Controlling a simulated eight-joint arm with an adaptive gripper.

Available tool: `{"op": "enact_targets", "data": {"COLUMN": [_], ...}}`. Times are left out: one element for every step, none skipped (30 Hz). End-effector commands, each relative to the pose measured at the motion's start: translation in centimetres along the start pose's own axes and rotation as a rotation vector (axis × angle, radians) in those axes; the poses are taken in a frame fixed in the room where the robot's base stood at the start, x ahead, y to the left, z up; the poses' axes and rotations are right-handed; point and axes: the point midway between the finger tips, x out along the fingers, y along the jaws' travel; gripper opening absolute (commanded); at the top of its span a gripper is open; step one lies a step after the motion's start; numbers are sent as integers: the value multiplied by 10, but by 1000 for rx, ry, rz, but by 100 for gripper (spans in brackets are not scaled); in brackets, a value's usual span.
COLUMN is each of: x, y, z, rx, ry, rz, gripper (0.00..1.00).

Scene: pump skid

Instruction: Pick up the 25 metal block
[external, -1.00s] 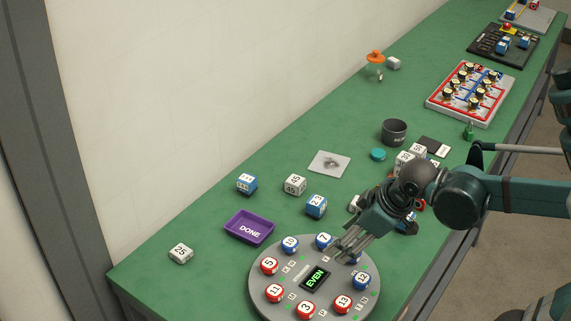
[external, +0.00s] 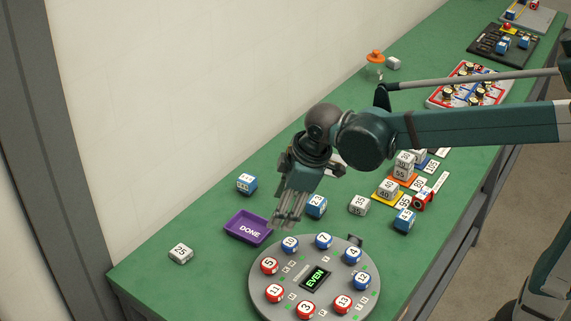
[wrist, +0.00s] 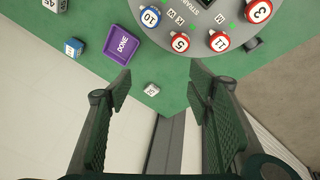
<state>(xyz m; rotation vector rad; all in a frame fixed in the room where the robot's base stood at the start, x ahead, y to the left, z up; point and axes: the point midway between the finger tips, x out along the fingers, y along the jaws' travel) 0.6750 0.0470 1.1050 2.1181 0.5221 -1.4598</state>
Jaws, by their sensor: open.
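The 25 metal block (external: 181,253) is a small pale silver cube with dark digits. It sits alone on the green table near its left end in the external view. In the wrist view a small white block (wrist: 152,89), likely the same one, lies between and beyond my fingertips, near the table edge.
A round grey panel (external: 342,275) with numbered red and blue buttons and an EVEN display stands at front. Blue blocks (external: 246,184) (external: 316,206) and more numbered blocks (external: 359,206) lie behind. The wall borders the table's left side. The table around the 25 block is clear.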

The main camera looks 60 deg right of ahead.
Motion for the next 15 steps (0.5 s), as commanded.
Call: {"op": "enact_targets", "data": {"x": [2,4,6,8,10,13,16,18,21,24,26,30,33,36,39], "y": [4,6,8,10,12,15,17,18,20,22,23,25,27,28,30], "z": [-10,-14,-20,-25,-30,-35,-40,-44,-50,-54,-58,-64,-68,-73,-78], "rx": [-19,-33,-49,-62,-75,-91,-105,-116,-134,-147,-159,-177,-189,-202,-219], "ry": [-6,-10,-16,-20,-23,-28,-32,-36,-41,-45,-48,-53,-57,-60,-65], "rz": [-5,-9,-13,-17,-20,-25,-28,-32,-37,-41,-44,-49,-53,-57,-62], "gripper": [51,51,51,51,51,51,51,51,51,51,51,51,51,51,51]}}
